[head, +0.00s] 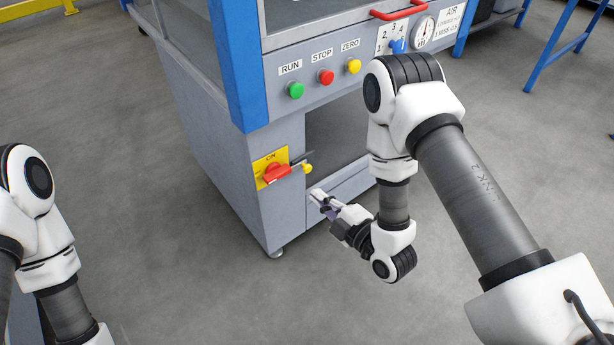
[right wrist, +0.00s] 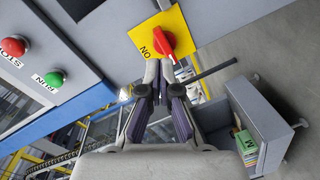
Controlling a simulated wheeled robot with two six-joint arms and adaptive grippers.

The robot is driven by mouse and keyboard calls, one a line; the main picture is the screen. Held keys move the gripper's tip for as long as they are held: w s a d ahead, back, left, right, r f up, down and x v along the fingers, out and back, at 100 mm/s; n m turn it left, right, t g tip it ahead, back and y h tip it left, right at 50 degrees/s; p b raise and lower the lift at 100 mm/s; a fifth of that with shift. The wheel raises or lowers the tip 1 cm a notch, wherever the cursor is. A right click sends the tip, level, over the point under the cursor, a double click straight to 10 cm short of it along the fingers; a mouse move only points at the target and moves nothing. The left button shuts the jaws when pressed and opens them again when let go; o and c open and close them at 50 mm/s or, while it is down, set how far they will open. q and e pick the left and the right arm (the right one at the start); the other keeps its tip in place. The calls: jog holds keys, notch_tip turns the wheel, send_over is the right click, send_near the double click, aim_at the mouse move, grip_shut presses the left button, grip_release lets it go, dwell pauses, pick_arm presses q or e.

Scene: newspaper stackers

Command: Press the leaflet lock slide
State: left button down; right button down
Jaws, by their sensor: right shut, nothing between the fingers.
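My right gripper (head: 318,197) is shut and empty, beside the lower front corner of the grey machine. It also shows in the right wrist view (right wrist: 159,70), where its fingertips appear just below the red rotary switch (right wrist: 165,42) on its yellow ON plate (right wrist: 180,22). In the head view the red switch (head: 276,174) is up and left of the fingertips. A small yellow knob (head: 308,168) sticks out at the machine's edge just above the gripper. I cannot tell for sure which part is the leaflet lock slide, nor whether the fingers touch anything. My left gripper is out of view.
The machine's front has a green RUN button (head: 296,90), a red STOP button (head: 326,77), a yellow ZERO button (head: 353,66) and a gauge (head: 424,32). An opening (head: 340,125) lies below them. A grey bin (right wrist: 262,112) with books shows in the wrist view.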

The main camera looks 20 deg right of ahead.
jog(key=b, duration=0.3)
send_near(295, 166)
jog(key=w+a, duration=0.3)
jog(key=a, duration=0.2)
jog(key=d, duration=0.1)
jog(key=w+d, duration=0.1)
jog(key=d, duration=0.1)
jog(key=shift+w+d+f+b, duration=0.1)
jog(key=shift+w+f+b, duration=0.2)
jog(key=shift+w+b, duration=0.1)
jog(key=d, duration=0.1)
jog(key=w+d, duration=0.1)
jog(key=d, duration=0.1)
jog(key=shift+r+p, duration=0.1)
jog(key=shift+p, duration=0.25)
jog(key=shift+w+d, duration=0.15)
jog(key=shift+d, duration=0.25)
